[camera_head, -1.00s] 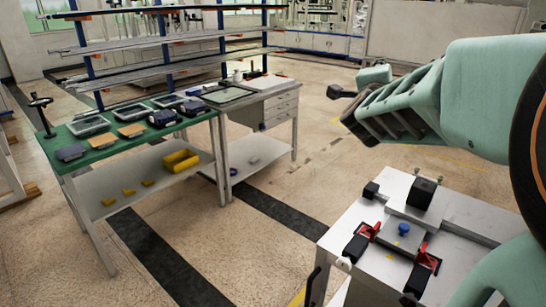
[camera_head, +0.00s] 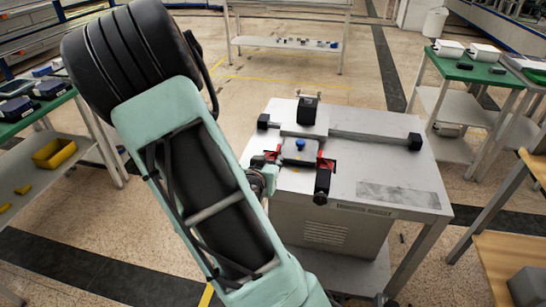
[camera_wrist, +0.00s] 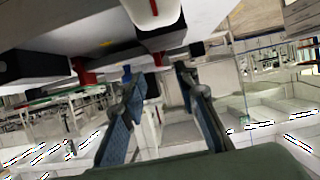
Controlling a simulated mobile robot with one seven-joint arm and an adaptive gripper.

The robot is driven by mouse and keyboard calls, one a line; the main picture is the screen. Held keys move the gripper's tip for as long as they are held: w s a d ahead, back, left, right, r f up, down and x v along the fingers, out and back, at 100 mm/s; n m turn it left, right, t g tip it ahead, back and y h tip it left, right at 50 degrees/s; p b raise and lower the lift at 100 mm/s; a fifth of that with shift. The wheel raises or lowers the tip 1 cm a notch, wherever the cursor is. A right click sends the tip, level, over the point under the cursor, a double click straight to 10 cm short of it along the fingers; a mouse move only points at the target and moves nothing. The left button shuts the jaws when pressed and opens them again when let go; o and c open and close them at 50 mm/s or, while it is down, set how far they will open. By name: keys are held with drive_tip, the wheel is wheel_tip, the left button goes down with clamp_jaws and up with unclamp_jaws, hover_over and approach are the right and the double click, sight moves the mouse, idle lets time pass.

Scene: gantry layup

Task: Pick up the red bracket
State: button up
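Two red pieces sit on the fixture on the white table in the head view: a left one (camera_head: 270,155) and a right one (camera_head: 325,163), on either side of a grey plate with a blue knob (camera_head: 300,144). I cannot tell which, if either, is the red bracket. Red parts also show in the wrist view, one at the left (camera_wrist: 85,73). My gripper (camera_wrist: 160,82) is open in the wrist view, its two blue-padded fingers apart with nothing held between them. In the head view my arm reaches to the table's left side and hides most of the gripper.
The white table (camera_head: 385,170) carries black end blocks and a tall black block (camera_head: 307,110) behind the fixture. Its right side is clear. A green-topped bench (camera_head: 470,70) stands at the right, and another with a yellow bin (camera_head: 54,153) at the left.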

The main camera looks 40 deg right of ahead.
sight(277, 150)
drive_tip(key=x, duration=0.8)
drive_tip(key=shift+d+r, duration=0.2)
drive_tip(key=shift+r, duration=0.2)
clamp_jaws()
drive_tip(key=shift+r, duration=0.1)
